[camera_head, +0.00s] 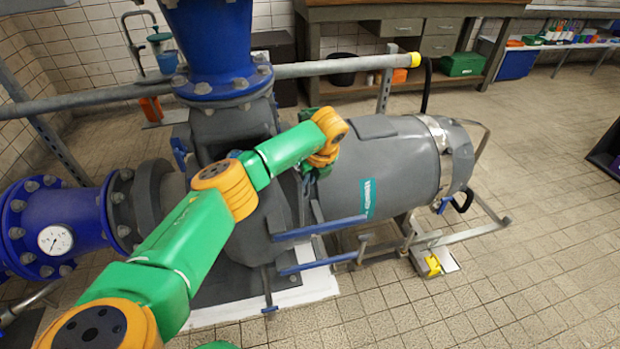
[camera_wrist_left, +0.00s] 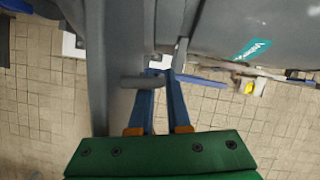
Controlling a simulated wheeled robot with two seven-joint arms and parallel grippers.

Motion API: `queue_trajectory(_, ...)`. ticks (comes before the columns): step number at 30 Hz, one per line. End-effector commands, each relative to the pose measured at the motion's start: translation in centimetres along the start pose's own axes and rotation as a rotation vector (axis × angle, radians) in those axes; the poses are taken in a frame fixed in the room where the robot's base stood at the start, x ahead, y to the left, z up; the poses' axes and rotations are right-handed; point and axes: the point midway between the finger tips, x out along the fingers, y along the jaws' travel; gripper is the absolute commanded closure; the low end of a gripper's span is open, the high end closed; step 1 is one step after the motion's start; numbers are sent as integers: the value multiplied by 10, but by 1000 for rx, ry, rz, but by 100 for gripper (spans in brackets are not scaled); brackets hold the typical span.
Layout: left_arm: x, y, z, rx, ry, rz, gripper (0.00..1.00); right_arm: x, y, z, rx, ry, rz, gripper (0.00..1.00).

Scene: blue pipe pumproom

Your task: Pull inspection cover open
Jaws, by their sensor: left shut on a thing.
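The grey pump (camera_head: 385,165) lies across the middle of the head view, with a teal label. My left gripper (camera_head: 309,177) is at its near-left part, partly hidden by my own wrist. In the left wrist view my gripper's blue fingers (camera_wrist_left: 160,78) are shut on a short grey handle (camera_wrist_left: 143,81). The handle sticks out from an upright grey plate that looks like the inspection cover (camera_wrist_left: 118,55). The cover stands edge-on in that view, with a gap between it and the pump body (camera_wrist_left: 240,25). My right gripper is out of view.
A blue flanged pipe (camera_head: 60,225) with a gauge is at the left, and a blue vertical pipe (camera_head: 215,40) rises above. A grey rail (camera_head: 330,68) runs behind. Blue brackets (camera_head: 320,228) stick out below my gripper. Tiled floor (camera_head: 520,270) is clear at right.

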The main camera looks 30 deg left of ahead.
Motion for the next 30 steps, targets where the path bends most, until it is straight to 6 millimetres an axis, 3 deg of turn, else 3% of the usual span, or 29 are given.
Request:
queue_trajectory(5,-1,2,6,-7,-13,3,100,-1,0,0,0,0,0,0)
queue_trajectory(6,-1,2,6,-7,-13,3,77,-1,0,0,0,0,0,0)
queue_trajectory(9,-1,2,6,-7,-13,3,55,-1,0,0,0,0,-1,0)
queue_trajectory(20,-5,1,6,-6,-13,1,55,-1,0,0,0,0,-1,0)
queue_trajectory(30,-70,-2,2,-7,-15,-2,55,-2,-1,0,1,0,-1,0)
